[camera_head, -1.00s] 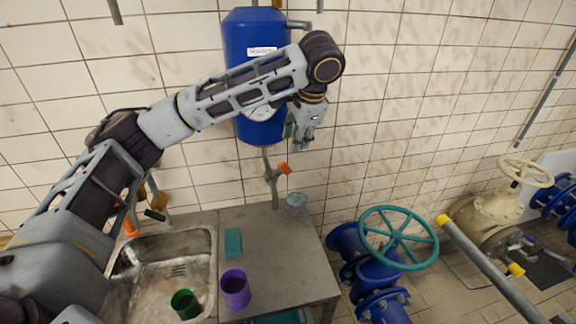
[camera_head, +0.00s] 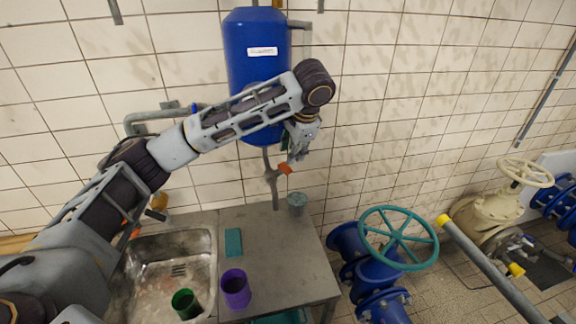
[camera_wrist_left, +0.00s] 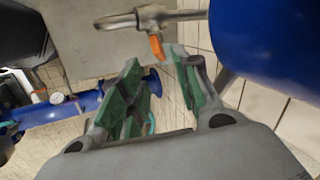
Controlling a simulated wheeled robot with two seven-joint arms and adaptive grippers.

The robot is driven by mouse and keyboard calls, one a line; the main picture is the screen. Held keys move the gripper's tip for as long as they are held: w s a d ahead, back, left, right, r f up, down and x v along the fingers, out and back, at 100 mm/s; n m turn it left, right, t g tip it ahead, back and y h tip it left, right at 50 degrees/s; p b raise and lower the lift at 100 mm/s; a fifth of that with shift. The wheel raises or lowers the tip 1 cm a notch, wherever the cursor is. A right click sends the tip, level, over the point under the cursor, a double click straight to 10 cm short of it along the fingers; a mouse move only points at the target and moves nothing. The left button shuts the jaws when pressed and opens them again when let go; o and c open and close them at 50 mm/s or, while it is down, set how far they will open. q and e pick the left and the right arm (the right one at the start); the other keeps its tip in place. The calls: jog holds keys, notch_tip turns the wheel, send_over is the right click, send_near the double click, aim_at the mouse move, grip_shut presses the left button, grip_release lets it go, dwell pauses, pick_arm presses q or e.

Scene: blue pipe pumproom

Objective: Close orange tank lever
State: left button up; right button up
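The blue tank (camera_head: 252,65) hangs on the tiled wall, with a grey pipe and valve below it. The small orange tank lever (camera_head: 285,168) sits on that valve, sticking out to the right and slightly upward. My left gripper (camera_head: 294,157) is just above and beside the lever, pointing down. In the left wrist view the lever (camera_wrist_left: 157,46) shows near the gap between the tips of the open green-padded fingers (camera_wrist_left: 158,62). I cannot tell whether a finger touches it. My right gripper is in neither view.
Below the valve is a grey counter (camera_head: 275,260) with a glass (camera_head: 297,203), a teal block (camera_head: 233,242) and a purple cup (camera_head: 235,288). A sink (camera_head: 150,262) with a green cup (camera_head: 185,303) is left. A teal handwheel (camera_head: 398,238) stands right.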

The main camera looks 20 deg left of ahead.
aim_at(286, 169)
pick_arm(q)
jog(key=shift+x, duration=3.95)
jog(key=shift+c, duration=0.2)
grip_shut()
